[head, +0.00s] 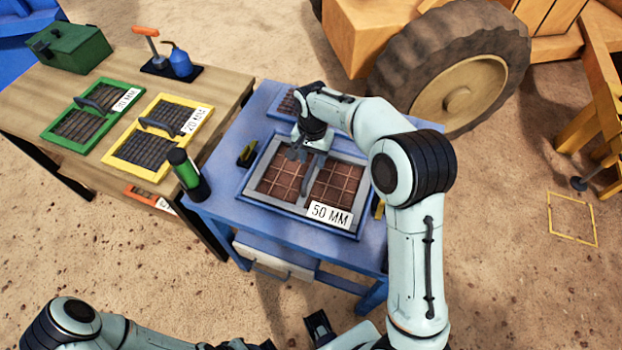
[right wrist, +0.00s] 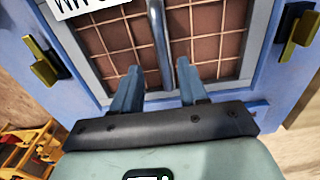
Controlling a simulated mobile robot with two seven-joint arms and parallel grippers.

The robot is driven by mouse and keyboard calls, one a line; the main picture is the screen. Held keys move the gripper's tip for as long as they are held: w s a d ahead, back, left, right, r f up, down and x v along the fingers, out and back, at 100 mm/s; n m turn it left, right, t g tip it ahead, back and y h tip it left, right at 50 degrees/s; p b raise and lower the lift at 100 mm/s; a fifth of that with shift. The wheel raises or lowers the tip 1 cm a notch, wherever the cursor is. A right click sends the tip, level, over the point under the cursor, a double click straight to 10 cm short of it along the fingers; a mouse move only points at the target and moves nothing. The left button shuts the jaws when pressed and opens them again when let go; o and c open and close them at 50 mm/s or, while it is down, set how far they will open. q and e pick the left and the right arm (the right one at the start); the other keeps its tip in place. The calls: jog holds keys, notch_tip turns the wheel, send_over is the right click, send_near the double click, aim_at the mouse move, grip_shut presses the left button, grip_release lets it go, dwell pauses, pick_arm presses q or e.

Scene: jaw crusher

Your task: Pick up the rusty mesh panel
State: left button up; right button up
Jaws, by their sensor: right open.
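The rusty mesh panel (head: 338,186) lies flat in a blue tray on the blue table. It has a grey frame, brown-red mesh, a grey bar handle across its middle and a white "50 MM" label. My right gripper (head: 304,155) is above its far part, fingers pointing down near the handle. In the right wrist view the panel (right wrist: 215,45) fills the upper part. The open fingers (right wrist: 157,82) stand on either side of the handle's line, with a gap to it. My left arm shows at the bottom of the head view; the state of its gripper is unclear.
Another mesh panel (head: 286,104) lies behind, partly hidden by my arm. Yellow clips (right wrist: 298,32) flank the tray. A green-black bottle (head: 188,174) stands at the table's left. The wooden table (head: 40,95) holds green-framed (head: 62,141) and yellow-framed (head: 125,160) panels.

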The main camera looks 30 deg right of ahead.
aim_at(311, 167)
jog(key=shift+w+f, duration=0.2)
jog(key=shift+f, duration=2.8)
jog(key=c, duration=0.8)
jog(key=shift+w+r, duration=0.1)
jog(key=shift+r, duration=0.1)
